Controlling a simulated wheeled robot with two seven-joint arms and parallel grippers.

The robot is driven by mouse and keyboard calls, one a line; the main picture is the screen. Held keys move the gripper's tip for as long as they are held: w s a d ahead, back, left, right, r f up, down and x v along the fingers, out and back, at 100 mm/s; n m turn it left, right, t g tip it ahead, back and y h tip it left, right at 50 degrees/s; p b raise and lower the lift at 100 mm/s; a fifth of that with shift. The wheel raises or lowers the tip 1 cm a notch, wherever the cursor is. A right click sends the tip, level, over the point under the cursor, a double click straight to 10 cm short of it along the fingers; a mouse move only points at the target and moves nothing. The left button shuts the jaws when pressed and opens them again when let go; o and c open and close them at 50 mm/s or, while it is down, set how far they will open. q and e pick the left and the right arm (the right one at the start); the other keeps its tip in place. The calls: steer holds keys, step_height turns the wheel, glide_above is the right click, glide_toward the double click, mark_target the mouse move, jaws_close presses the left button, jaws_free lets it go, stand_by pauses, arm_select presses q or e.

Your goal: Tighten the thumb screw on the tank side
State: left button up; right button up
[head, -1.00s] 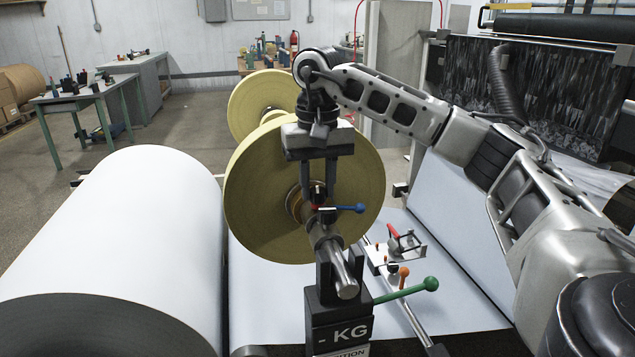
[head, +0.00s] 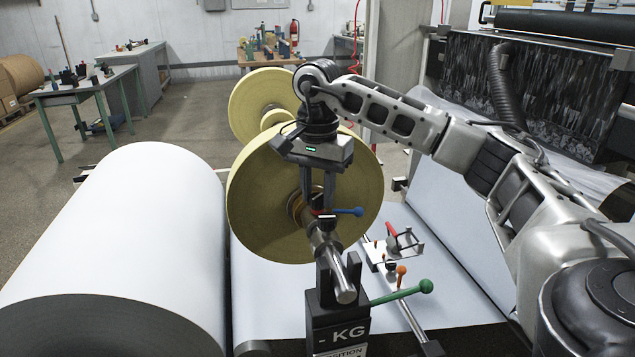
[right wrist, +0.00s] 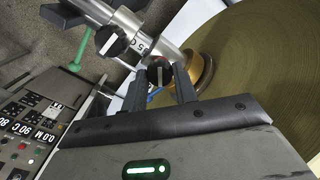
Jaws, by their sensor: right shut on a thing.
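My right gripper (head: 319,204) points down at the metal shaft (head: 332,262) in front of the large yellow roll (head: 255,205). Its two fingers are shut on a thumb screw, a small dark knob with a red part, which shows between the fingertips in the right wrist view (right wrist: 159,72). In the head view the fingers largely hide this knob. A second black knob with a white line (right wrist: 111,40) sits farther along the shaft, apart from the fingers. My left gripper is in no view.
A blue-tipped lever (head: 350,211) sticks out right beside the fingertips. A green-knobbed lever (head: 426,286) and a black stand marked KG (head: 338,333) are below. A big white paper roll (head: 130,235) lies left. A control panel (right wrist: 30,125) shows in the wrist view.

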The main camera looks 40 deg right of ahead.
steer(key=m+p, duration=0.1)
steer(key=m, duration=0.2)
steer(key=shift+r+m, duration=0.1)
steer(key=shift+m, duration=0.3)
steer(key=shift+m+p, duration=0.55)
steer(key=shift+m, duration=0.65)
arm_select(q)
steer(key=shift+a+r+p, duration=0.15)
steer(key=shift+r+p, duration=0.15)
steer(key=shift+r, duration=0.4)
arm_select(e)
steer(key=shift+m, duration=1.5)
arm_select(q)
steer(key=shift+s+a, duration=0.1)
arm_select(e)
steer(key=o, duration=1)
steer(key=shift+c, duration=0.2)
